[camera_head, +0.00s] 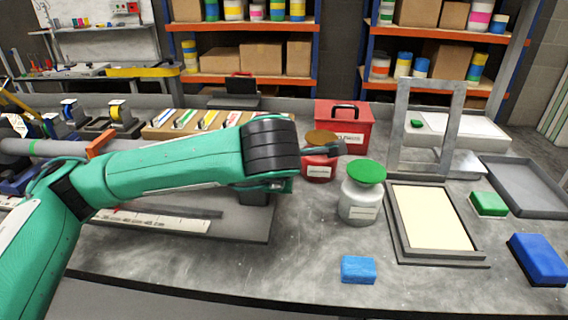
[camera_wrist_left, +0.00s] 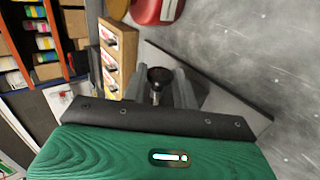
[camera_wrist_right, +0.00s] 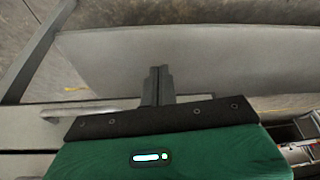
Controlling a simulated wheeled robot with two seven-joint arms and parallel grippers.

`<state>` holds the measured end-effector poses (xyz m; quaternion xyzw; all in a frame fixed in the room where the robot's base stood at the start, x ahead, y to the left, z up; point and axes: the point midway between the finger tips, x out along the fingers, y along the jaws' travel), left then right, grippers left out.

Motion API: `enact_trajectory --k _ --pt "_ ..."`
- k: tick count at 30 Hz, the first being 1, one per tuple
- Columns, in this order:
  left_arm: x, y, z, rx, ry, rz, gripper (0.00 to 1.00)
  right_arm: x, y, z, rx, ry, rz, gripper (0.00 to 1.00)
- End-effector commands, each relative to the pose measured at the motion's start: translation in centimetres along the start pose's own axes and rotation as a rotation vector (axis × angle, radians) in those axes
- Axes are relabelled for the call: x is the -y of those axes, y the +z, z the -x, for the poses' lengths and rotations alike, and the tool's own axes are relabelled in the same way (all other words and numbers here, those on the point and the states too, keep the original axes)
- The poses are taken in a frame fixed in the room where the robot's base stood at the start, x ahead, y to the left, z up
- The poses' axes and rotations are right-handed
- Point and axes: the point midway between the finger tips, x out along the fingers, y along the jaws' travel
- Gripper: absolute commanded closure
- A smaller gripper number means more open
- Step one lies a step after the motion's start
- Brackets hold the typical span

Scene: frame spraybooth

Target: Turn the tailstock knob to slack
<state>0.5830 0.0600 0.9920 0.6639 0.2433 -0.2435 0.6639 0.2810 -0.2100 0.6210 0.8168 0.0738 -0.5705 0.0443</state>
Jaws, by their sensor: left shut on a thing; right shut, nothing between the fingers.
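In the left wrist view a small dark round knob (camera_wrist_left: 158,76) on a thin metal stem sits between the fingers of my left gripper (camera_wrist_left: 160,84). The fingers are shut on it. I cannot read its turn angle. In the head view my left arm reaches in from the left, and its black wrist covers the knob and fingers. A dark block (camera_head: 257,196) shows below the wrist on the grey fixture plate (camera_head: 240,226). My right gripper (camera_wrist_right: 158,84) is shut and empty in the right wrist view, in front of a pale grey surface; it is outside the head view.
A red can (camera_head: 319,168) with a brown lid stands close right of my left wrist. A grey can (camera_head: 359,202) with a green lid, a framed tray (camera_head: 397,245) and a blue sponge (camera_head: 358,270) lie further right. A red box (camera_head: 344,119) stands behind.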

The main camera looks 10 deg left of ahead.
Motion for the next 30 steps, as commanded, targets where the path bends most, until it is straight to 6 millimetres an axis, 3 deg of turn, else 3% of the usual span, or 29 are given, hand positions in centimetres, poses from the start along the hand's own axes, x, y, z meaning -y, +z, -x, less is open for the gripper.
enact_trajectory --k 2,3,6,17,23,30 --pt "0.0 0.0 0.0 0.001 -0.001 -0.001 0.94 0.0 0.0 0.0 0.0 0.0 0.0 1.0" --pt "0.0 0.0 0.0 0.001 -0.001 -0.001 0.65 0.0 0.0 0.0 0.0 0.0 0.001 1.0" --pt "0.0 0.0 0.0 0.001 -0.001 -0.001 0.51 0.0 0.0 0.0 0.0 0.0 0.001 1.0" --pt "0.0 0.0 0.6 0.001 0.0 0.0 0.51 0.0 0.0 0.0 0.0 0.0 0.001 1.0" --pt "-0.1 0.1 4.2 0.004 0.004 -0.003 0.51 0.0 0.0 -0.1 0.001 0.0 0.001 1.0" --pt "-0.2 0.1 10.2 0.004 0.006 -0.002 0.51 0.0 -0.1 0.3 -0.004 0.0 0.001 1.0"
